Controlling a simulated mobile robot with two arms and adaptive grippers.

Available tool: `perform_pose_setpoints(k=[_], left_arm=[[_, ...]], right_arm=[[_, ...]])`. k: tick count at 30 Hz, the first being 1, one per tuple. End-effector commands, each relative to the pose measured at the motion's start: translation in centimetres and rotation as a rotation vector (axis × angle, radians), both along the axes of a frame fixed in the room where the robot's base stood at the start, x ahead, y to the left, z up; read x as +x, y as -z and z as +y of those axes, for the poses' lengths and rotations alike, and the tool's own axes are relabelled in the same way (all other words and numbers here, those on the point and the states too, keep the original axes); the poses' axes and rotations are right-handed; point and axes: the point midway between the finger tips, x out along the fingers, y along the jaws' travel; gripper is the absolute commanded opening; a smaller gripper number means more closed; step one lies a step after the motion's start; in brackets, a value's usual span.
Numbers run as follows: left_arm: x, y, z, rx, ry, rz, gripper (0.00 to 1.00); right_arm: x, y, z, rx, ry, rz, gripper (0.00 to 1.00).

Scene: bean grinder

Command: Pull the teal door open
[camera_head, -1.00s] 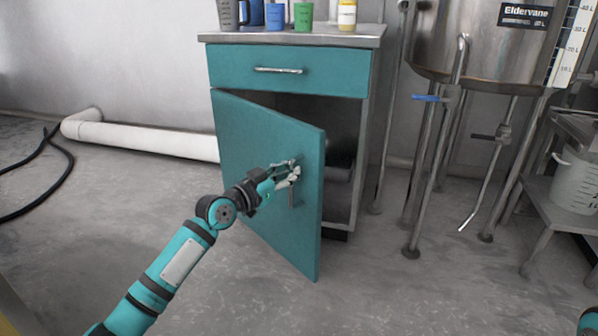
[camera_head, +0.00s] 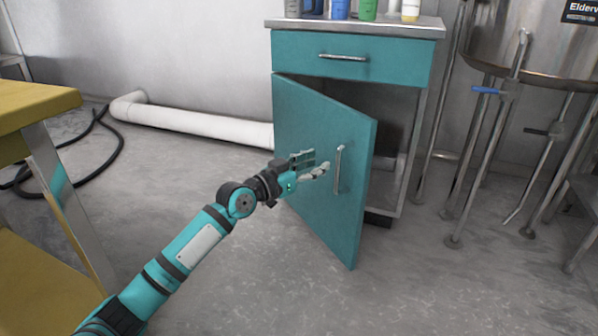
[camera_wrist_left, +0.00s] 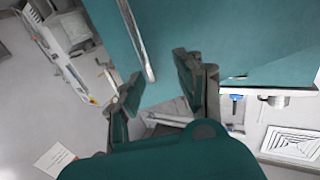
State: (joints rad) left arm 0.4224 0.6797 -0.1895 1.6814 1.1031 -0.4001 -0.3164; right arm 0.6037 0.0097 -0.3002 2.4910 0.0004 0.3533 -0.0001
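The teal door (camera_head: 318,150) of the cabinet stands partly open, hinged at its left side and swung out toward me. Its vertical metal handle (camera_head: 339,168) is on the outer face near the free edge. My left gripper (camera_head: 315,166) is just left of the handle, with its fingers apart and no hold on it. In the left wrist view, the open gripper's fingers (camera_wrist_left: 158,88) are spread. The handle (camera_wrist_left: 140,42) lies beyond the fingertips, across the door's face (camera_wrist_left: 215,35). My right gripper is in neither current view.
The cabinet has a closed drawer (camera_head: 350,57) above the door and several cups on top. A yellow table (camera_head: 35,105) stands at the left. A steel tank on legs (camera_head: 530,75) stands at the right. A white pipe (camera_head: 200,127) runs along the wall. Floor before the door is clear.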

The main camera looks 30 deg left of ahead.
Motion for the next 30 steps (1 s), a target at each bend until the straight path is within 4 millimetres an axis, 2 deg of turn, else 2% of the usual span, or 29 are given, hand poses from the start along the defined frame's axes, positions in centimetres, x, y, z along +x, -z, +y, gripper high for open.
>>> perform_pose_setpoints(k=[9, 15, 21, 29, 30], left_arm=[[-6.2, 0.3, 2.2, 0.005, 0.001, 0.007, 0.36], [-8.7, 0.2, 3.1, 0.002, 0.002, 0.006, 0.36], [-9.7, 0.1, 3.4, 0.001, 0.003, 0.003, 0.36], [-9.7, 0.0, 3.4, 0.001, 0.002, 0.002, 0.36], [-9.7, 0.0, 3.4, 0.001, 0.002, 0.002, 0.31]], right_arm=[[0.0, 0.0, 0.0, 0.000, 0.000, -0.002, 0.40], [0.0, 0.0, 0.0, 0.000, 0.000, -0.002, 0.40], [-0.1, 0.0, 0.0, 0.001, -0.001, -0.003, 0.40], [-0.1, 0.0, 0.0, 0.001, -0.001, -0.003, 0.40], [-0.1, 0.0, 0.0, 0.001, -0.001, -0.003, 0.40]])
